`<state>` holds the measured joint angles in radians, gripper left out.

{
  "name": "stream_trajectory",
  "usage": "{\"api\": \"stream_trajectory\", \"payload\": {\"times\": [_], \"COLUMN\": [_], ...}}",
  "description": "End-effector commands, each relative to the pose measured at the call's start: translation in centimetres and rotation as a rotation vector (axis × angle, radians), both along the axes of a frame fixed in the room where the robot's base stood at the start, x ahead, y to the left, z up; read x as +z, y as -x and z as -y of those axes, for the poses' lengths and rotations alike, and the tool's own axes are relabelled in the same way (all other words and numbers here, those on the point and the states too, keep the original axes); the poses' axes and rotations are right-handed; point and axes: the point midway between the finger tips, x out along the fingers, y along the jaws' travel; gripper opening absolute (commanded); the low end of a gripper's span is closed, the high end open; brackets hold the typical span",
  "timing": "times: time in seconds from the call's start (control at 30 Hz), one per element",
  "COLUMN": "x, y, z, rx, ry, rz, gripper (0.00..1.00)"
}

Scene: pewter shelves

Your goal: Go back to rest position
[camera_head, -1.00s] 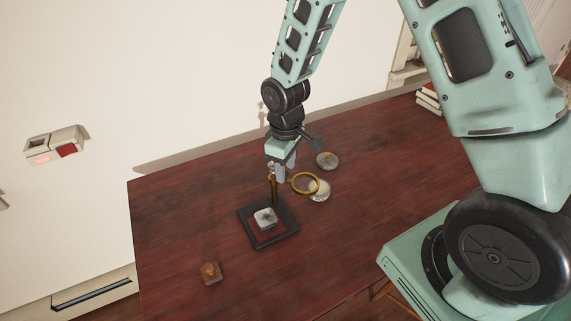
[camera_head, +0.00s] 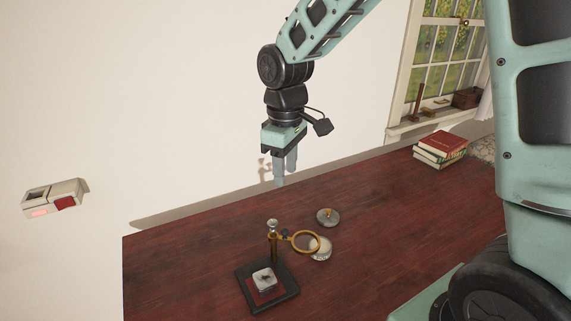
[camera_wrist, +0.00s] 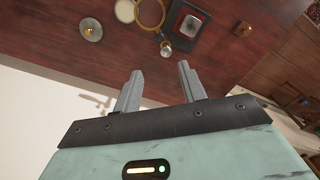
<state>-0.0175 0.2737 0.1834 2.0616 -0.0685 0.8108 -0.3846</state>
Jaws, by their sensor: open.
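My gripper (camera_head: 285,170) is raised above the dark red table (camera_head: 180,265), with its fingers pointing down. Its two fingers also show in the wrist view (camera_wrist: 158,80), apart with nothing between them. Below it on the table is a stand with a black square frame base (camera_head: 285,297), a post and a brass magnifier ring (camera_head: 304,242). A small silvery block (camera_head: 264,281) sits on the base. The gripper is clear of the stand and touches nothing.
A round pale disc (camera_head: 321,250) lies by the ring, and a round lid with a brass knob (camera_head: 328,216) lies behind it. Books (camera_head: 440,150) are stacked at the back right, near the window. The left tabletop is clear.

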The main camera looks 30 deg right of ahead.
Motion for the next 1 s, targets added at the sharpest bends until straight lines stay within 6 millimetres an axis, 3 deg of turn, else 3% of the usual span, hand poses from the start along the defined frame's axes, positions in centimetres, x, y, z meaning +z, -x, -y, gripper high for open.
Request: {"api": "stream_trajectory", "payload": {"times": [0.17,0.67,0.77,0.83,1.0], "x": [0.8,0.8,1.0,1.1,0.7], "y": [0.0,0.2,2.0,4.6,13.5], "z": [0.0,-0.2,-2.2,-4.6,-9.6], "rx": [0.0,0.001,0.012,0.025,0.046], "ry": [-0.001,-0.001,-0.012,-0.024,-0.048], "rz": [0.001,0.0,0.001,0.002,-0.002], "gripper": [0.41,0.41,0.41,0.41,0.41]}}
